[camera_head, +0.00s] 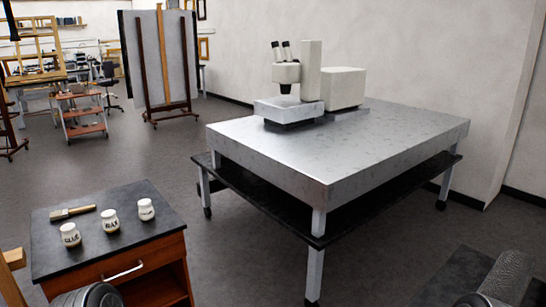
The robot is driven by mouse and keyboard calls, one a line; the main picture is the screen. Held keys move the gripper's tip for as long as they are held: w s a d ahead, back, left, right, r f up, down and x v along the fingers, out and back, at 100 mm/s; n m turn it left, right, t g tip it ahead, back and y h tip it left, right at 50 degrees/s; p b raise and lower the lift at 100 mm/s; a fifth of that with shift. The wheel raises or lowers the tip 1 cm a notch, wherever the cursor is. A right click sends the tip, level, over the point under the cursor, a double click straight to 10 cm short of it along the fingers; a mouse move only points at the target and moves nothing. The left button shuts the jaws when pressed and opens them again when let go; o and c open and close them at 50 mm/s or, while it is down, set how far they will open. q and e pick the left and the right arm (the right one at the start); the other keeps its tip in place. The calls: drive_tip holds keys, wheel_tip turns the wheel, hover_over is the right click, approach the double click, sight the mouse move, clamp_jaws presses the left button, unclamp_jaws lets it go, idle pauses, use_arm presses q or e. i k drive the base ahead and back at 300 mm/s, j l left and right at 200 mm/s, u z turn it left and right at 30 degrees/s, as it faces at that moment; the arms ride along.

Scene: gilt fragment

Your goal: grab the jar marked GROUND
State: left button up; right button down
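Three small white jars stand apart on the black top of a wooden cabinet (150,188) at the lower left. The left jar (70,236) appears to read GLUE and the middle jar (110,222) appears to read WAX. The right jar (146,210) has dark lettering too small to read surely; it may be the GROUND jar. All three are upright. Dark grey rounded parts at the bottom left and bottom right look like my own arms. Neither gripper can be made out.
A flat brush (72,213) lies behind the jars. A drawer handle (124,272) sticks out from the cabinet front. A large metal table (330,150) with a white microscope (288,75) stands to the right. Open floor (235,235) separates them. Easels (165,60) stand behind.

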sight(146, 212)
drive_tip(key=k+j+u, duration=0.2)
drive_tip(key=j, duration=0.15)
drive_tip(key=k+j+u, duration=0.25)
drive_tip(key=j, duration=0.15)
drive_tip(key=j+u, duration=0.2)
drive_tip(key=j, duration=0.15)
drive_tip(key=k+j+u, duration=0.2)
drive_tip(key=j, duration=0.25)
drive_tip(key=i+l, duration=0.85)
drive_tip(key=l, duration=0.25)
drive_tip(key=i+l+z, duration=0.1)
drive_tip(key=i+l, duration=0.75)
drive_tip(key=l, duration=0.2)
drive_tip(key=i+l, duration=0.9)
drive_tip(key=l, duration=0.15)
